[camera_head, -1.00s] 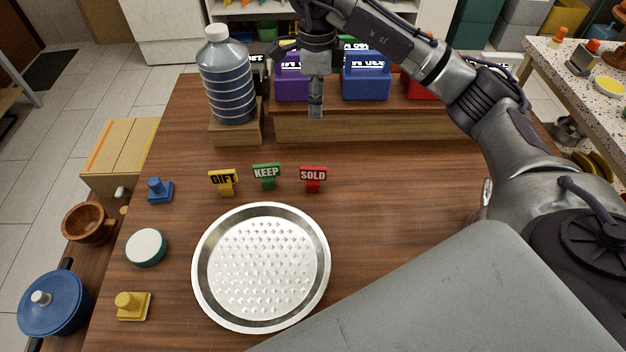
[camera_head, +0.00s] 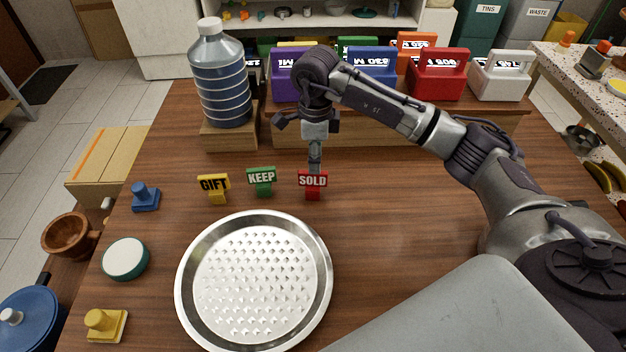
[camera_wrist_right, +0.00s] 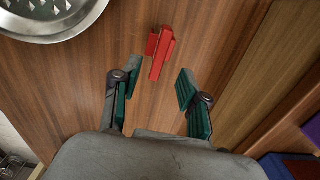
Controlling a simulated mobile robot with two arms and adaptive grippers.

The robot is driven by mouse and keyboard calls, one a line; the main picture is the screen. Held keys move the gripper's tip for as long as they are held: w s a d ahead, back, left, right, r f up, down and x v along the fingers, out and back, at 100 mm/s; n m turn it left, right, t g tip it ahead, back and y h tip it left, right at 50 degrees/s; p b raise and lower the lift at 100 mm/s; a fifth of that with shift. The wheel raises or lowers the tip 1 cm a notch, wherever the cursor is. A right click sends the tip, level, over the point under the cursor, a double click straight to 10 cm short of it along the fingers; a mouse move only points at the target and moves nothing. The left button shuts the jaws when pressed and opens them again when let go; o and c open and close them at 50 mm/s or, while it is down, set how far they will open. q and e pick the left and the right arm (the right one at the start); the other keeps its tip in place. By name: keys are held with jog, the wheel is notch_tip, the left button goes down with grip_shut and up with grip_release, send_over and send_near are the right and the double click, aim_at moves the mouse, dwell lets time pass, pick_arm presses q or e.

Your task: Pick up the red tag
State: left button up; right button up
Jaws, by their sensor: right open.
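The red tag (camera_head: 313,183), marked SOLD, stands upright on the wooden table at the right end of a row of small tags. It also shows in the right wrist view (camera_wrist_right: 160,52), seen from above, just beyond the fingertips and roughly between their lines. My right gripper (camera_head: 315,165) is directly behind and above the red tag in the head view. In the right wrist view its two fingers (camera_wrist_right: 158,82) are spread apart with nothing between them. My left gripper is not in view.
The yellow GIFT tag (camera_head: 214,188) and green KEEP tag (camera_head: 262,181) stand left of the red one. A round metal tray (camera_head: 187,283) lies in front. A water bottle (camera_head: 220,75) and a raised shelf (camera_head: 390,132) with coloured boxes stand behind. The table right of the tag is clear.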

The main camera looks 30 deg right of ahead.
aim_at(313, 184)
jog(key=f, duration=0.2)
jog(key=f+p, duration=0.1)
jog(key=f, duration=0.2)
jog(key=shift+a+f, duration=0.2)
jog(key=shift+f, duration=0.15)
jog(key=shift+c, duration=0.2)
grip_shut()
